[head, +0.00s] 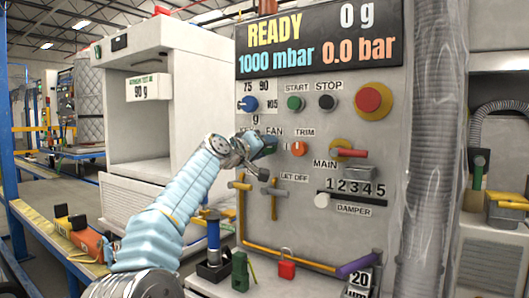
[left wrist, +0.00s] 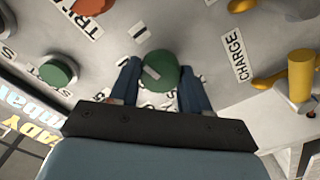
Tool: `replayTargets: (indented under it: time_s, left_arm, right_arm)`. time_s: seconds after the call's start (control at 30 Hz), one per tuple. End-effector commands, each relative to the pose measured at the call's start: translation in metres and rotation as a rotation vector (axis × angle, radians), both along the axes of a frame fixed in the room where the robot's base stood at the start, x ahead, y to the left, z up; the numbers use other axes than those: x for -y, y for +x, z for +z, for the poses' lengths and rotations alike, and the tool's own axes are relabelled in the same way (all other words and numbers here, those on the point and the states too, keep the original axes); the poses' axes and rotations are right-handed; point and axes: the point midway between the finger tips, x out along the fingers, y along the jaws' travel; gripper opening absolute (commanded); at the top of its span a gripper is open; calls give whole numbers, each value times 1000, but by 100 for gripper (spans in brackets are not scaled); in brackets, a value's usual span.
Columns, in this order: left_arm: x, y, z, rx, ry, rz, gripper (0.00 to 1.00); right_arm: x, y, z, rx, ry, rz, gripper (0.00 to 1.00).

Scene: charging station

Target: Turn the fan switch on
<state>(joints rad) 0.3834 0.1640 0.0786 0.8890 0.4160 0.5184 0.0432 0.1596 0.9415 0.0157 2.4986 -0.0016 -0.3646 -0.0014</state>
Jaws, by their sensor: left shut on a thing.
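The fan switch (left wrist: 163,70) is a round green knob with a short white mark that lies tilted across its face in the left wrist view. My left gripper (head: 264,147) is at the panel, just below the FAN label (head: 273,132). Its two blue fingers sit on either side of the green knob and are shut on it. In the head view the gripper mostly hides the knob. My right gripper is not in view.
The orange TRIM knob (head: 299,149) is close on the right. The green START button (head: 295,103), black STOP button (head: 327,102) and blue knob (head: 249,104) are above. Yellow pipes with handles (head: 240,187) are below. A display (head: 318,40) reads READY.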

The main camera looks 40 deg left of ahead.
Motion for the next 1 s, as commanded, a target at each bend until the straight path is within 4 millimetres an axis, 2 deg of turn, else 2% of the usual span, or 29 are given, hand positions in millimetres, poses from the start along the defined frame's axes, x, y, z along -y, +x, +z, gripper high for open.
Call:
replayTargets:
  time_s: [0.4,0.93,0.97,1.0]
  left_arm:
    - [1,1,-3,-25,168,-4,16]
    - [1,1,-3,-28,188,-4,16]
    - [1,1,-3,-28,188,-4,51]
    - [1,1,-3,-28,188,-3,57]
  right_arm:
    - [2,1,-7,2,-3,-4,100]
    - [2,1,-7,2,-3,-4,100]
    - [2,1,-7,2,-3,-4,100]
    - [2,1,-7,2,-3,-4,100]
